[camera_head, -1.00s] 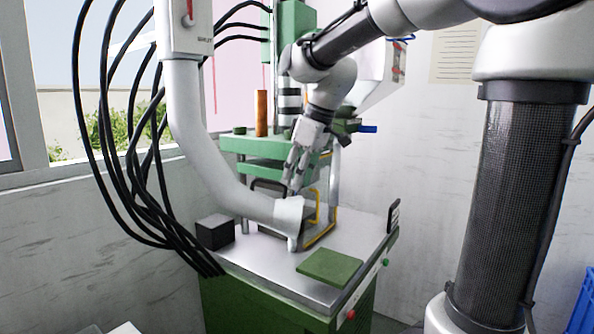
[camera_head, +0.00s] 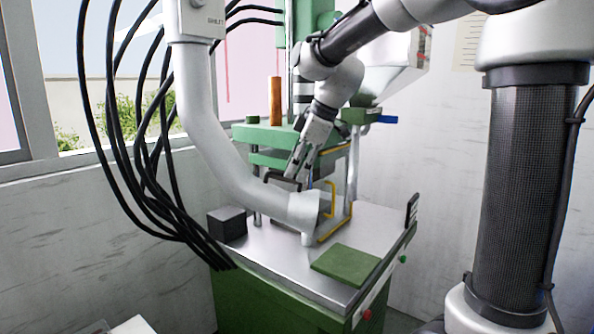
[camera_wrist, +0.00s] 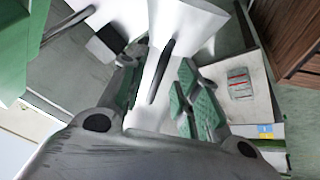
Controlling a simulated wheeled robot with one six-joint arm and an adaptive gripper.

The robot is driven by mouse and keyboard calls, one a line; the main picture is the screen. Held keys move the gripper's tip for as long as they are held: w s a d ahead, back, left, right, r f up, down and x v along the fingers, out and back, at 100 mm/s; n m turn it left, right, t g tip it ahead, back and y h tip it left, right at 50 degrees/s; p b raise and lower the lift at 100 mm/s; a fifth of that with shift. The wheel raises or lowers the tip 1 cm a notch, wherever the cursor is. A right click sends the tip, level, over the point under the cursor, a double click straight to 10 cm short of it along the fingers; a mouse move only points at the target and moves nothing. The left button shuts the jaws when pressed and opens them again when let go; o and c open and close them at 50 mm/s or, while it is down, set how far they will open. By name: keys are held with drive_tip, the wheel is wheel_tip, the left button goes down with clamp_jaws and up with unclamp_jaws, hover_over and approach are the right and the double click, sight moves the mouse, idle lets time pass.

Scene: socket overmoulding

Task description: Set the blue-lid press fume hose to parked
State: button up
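The fume hose (camera_head: 205,130) is a thick pale grey pipe that hangs from a grey bracket and bends down to the right. Its flared white nozzle (camera_head: 303,208) sits low over the green press's metal table (camera_head: 285,262). My gripper (camera_head: 298,178) is just above and behind the nozzle, pointing down. In the wrist view my gripper (camera_wrist: 163,70) is open, with green-padded fingers apart. A white surface, apparently the hose nozzle (camera_wrist: 185,20), and a thin dark bar (camera_wrist: 160,72) show between and beyond the fingers. I see no clear contact. A small blue part (camera_head: 383,119) is on the press at right.
Yellow-edged frames (camera_head: 333,200) stand right behind the nozzle. A black block (camera_head: 227,224) and a green plate (camera_head: 345,264) lie on the table. Black cables (camera_head: 140,140) hang at left. An orange-brown cylinder (camera_head: 276,100) stands on the press. The wall limits room behind.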

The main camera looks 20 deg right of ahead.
drive_tip(key=shift+w+a+f, duration=0.1)
drive_tip(key=shift+a+f, duration=0.05)
drive_tip(key=shift+f, duration=0.35)
clamp_jaws()
